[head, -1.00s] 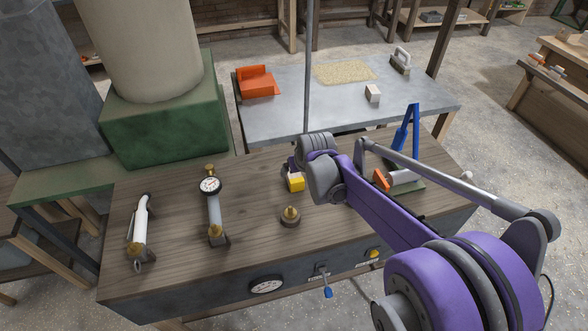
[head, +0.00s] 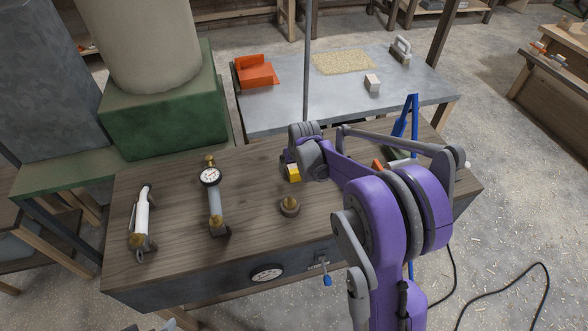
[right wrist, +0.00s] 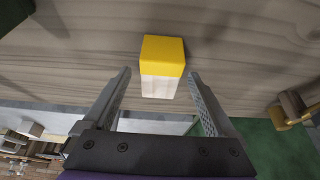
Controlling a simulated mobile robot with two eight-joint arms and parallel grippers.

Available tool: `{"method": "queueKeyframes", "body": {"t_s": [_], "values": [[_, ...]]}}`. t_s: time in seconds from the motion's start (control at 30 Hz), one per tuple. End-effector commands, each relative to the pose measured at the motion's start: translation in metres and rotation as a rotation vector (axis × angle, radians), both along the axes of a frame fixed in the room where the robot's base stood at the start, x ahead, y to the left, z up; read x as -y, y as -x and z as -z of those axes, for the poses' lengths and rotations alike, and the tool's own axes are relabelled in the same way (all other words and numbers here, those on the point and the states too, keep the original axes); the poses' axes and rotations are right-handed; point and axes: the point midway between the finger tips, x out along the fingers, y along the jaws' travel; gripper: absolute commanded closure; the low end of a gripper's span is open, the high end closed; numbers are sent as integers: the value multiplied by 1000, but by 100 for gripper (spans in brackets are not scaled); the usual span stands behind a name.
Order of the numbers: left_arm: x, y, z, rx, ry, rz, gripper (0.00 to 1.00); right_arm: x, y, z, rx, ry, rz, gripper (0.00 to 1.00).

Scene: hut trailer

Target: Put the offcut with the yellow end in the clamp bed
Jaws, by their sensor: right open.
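The offcut with the yellow end (head: 292,173) lies on the wooden bench top, partly hidden by my right gripper in the head view. The right wrist view shows its yellow end and pale wood body (right wrist: 162,65) clearly. My right gripper (right wrist: 160,76) is open. In that view the pale part appears between its fingertips, with a gap on each side; its exact height above the bench is unclear. My left gripper is out of view.
A gauge on a cylinder (head: 213,195) and a white tool (head: 141,222) are further left. Bench space left of the offcut is clear.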

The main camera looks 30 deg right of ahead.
Motion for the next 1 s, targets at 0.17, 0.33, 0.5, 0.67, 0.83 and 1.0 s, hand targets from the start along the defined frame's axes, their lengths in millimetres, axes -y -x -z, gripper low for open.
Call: {"method": "queueKeyframes", "body": {"t_s": [0.17,0.33,0.5,0.67,0.83,1.0], "values": [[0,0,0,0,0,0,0,0,-2,5,0,0,0,9],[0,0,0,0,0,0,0,0,-2,5,0,0,0,18],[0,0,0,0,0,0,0,0,-2,5,0,0,0,48],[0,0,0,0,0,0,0,0,-2,5,0,0,0,77],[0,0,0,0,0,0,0,0,-2,5,0,0,0,100],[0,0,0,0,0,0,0,0,-2,4,0,0,0,100]]}}
